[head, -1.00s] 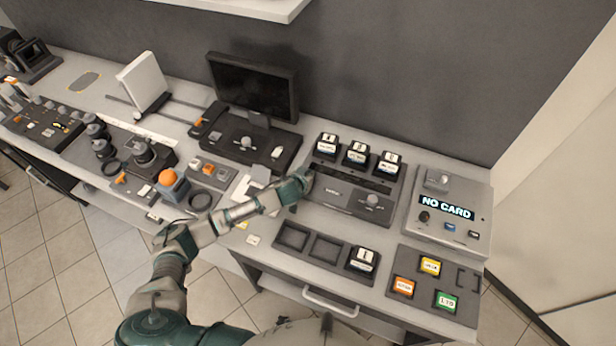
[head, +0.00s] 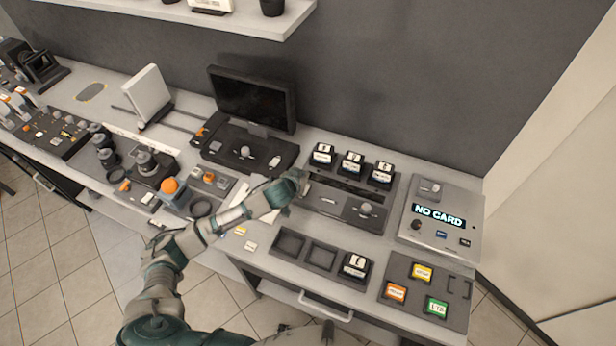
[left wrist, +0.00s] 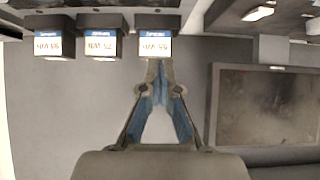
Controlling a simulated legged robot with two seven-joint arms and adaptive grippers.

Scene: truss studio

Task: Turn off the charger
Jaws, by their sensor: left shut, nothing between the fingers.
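The charger (head: 335,205) is a dark grey unit on the bench with a round grey knob (head: 366,208) at its front right. Three black batteries (head: 352,163) with white labels stand in a row along its back. They also show in the left wrist view (left wrist: 102,44). My left gripper (head: 299,181) is at the charger's left end, apart from the knob. In the left wrist view its fingers (left wrist: 159,68) are closed together with nothing between them, pointing toward one battery's label. My right gripper is not in view.
A monitor (head: 252,98) stands left of the charger. A card reader reading "NO CARD" (head: 440,218) is at its right. A battery tray (head: 321,256) and a panel of coloured cards (head: 455,290) lie in front. A shelf (head: 230,18) overhangs the back.

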